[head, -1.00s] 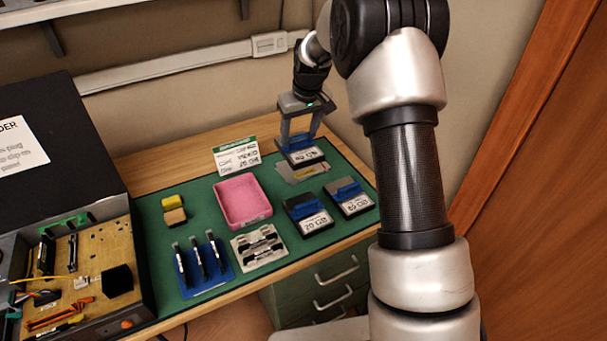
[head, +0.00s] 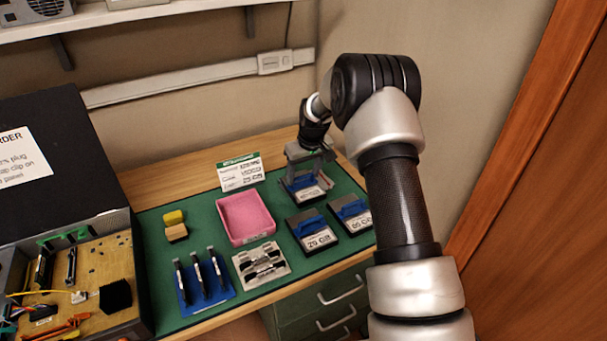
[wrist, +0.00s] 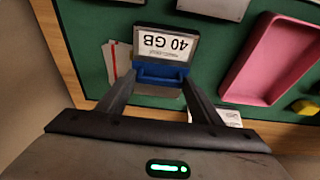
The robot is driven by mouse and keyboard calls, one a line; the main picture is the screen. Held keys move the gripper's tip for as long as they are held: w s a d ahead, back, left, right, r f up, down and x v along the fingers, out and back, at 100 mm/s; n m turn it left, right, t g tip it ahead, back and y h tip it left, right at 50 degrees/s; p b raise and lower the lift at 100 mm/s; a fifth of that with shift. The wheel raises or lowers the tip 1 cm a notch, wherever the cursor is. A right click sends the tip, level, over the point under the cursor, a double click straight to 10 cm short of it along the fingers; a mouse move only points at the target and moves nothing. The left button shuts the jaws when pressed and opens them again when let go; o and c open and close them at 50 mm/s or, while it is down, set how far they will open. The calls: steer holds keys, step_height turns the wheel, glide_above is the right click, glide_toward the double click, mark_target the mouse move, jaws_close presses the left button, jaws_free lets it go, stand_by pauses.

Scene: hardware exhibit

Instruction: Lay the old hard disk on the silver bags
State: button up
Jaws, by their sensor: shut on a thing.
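My gripper (head: 303,174) is shut on the blue handle of a dark hard disk with a white label (head: 308,194). In the wrist view my gripper (wrist: 162,80) grips this disk (wrist: 166,45), and its label reads 40 GB. The disk looks level. The silver bags (wrist: 119,64) show beside and under the disk in the wrist view, with a red stripe along one. In the head view the disk and gripper hide most of the bags. I cannot tell whether the disk touches the bags or is just above them.
Two similar disks with blue handles (head: 313,231) (head: 350,212) stand in front on the green mat (head: 205,241). A pink tray (head: 246,217) lies left, with a sign (head: 240,172) behind it.

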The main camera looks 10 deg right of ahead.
steer(key=shift+r, duration=0.1)
steer(key=o, duration=0.8)
steer(key=shift+f, duration=0.2)
